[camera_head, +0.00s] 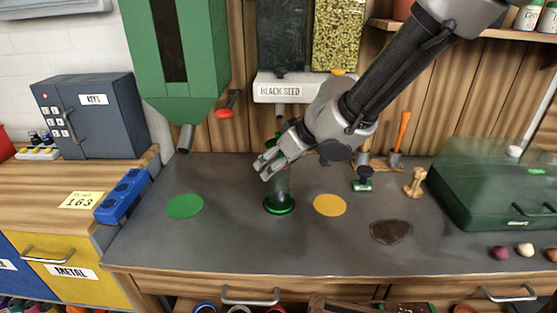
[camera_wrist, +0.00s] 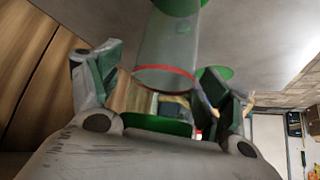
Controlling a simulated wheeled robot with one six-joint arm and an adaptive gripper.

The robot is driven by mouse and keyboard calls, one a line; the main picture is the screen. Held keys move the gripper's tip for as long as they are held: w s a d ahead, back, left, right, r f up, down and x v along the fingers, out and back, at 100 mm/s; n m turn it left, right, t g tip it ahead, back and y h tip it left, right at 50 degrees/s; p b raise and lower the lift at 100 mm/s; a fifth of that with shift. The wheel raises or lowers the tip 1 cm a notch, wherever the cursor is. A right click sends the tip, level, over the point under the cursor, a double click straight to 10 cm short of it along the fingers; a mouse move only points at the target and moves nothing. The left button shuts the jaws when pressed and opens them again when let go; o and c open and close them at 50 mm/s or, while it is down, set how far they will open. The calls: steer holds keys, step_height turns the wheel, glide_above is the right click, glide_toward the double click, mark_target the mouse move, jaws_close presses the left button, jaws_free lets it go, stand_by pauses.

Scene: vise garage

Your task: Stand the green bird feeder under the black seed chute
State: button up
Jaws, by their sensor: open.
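The green bird feeder (camera_head: 279,206) stands upright on the grey bench, with a round green base and a clear tube. It is in line below the black seed chute (camera_head: 280,92), a white box labelled BLACK SEED with a spout underneath. My gripper (camera_head: 267,168) is open at the feeder's upper part, which it partly hides. In the wrist view, the clear tube (camera_wrist: 178,48) with a red ring shows between and beyond the spread fingers (camera_wrist: 162,92). I cannot tell whether a finger touches the feeder. Any mark under its base is hidden.
A green disc (camera_head: 185,206) and a yellow disc (camera_head: 330,205) lie on either side. A green hopper (camera_head: 178,60) hangs at left. A small brush (camera_head: 362,180), a wooden figure (camera_head: 415,183), a dark patch (camera_head: 391,231) and a green case (camera_head: 490,185) are to the right.

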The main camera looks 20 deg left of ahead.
steer(key=v, duration=1.2)
stand_by(0.4)
